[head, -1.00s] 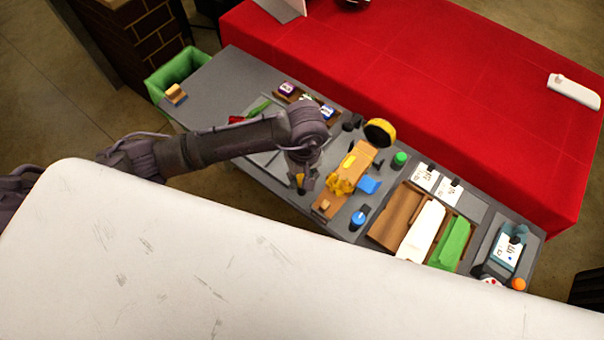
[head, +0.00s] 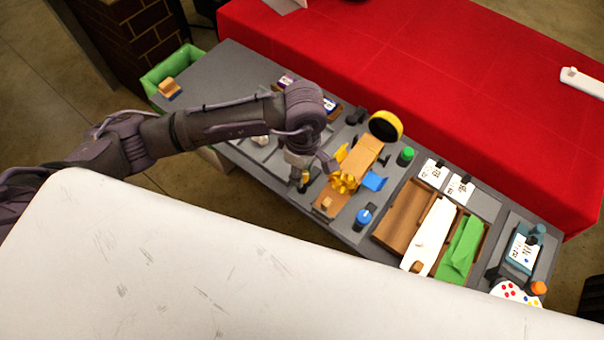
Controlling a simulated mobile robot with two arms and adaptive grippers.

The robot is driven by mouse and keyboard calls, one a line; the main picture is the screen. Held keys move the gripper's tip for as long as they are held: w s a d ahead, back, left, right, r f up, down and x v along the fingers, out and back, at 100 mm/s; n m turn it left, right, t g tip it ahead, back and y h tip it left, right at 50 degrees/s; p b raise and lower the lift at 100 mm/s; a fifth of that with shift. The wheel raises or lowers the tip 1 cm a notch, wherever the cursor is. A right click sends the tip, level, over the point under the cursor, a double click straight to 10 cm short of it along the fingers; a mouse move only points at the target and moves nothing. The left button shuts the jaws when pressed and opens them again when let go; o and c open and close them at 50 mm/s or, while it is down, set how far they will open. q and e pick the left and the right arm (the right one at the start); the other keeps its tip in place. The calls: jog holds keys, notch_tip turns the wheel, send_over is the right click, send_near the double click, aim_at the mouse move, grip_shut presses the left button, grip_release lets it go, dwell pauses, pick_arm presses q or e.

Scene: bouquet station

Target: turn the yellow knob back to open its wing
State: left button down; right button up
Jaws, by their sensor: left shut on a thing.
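My left gripper (head: 304,184) points down at the left edge of the wooden board and is shut on the yellow knob (head: 305,178), most of which the fingers hide. The yellow wing (head: 341,154) sticks out from the left side of the wooden board (head: 364,153). A yellow flower-like bundle (head: 344,183) lies on the lower part of the board. The blue wing (head: 374,181) sticks out on the board's right side. My right gripper is not in view.
A blue knob (head: 363,217) and a green knob (head: 406,154) stand right of the board, and a round yellow-rimmed thing (head: 386,127) behind it. A wooden tray (head: 386,239) with white and green wraps is further right. My white body top fills the foreground.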

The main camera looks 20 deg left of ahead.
pick_arm(q)
jog(key=n+b, duration=0.4)
jog(key=n, duration=0.2)
jog(key=shift+f, duration=0.1)
jog(key=shift+n+b, duration=1.45)
jog(key=shift+n, duration=0.75)
jog(key=shift+r, duration=0.2)
jog(key=c, duration=0.8)
grip_release()
notch_tip(320, 180, up, 12)
jog(key=shift+w+a, duration=0.15)
jog(key=shift+a, duration=0.05)
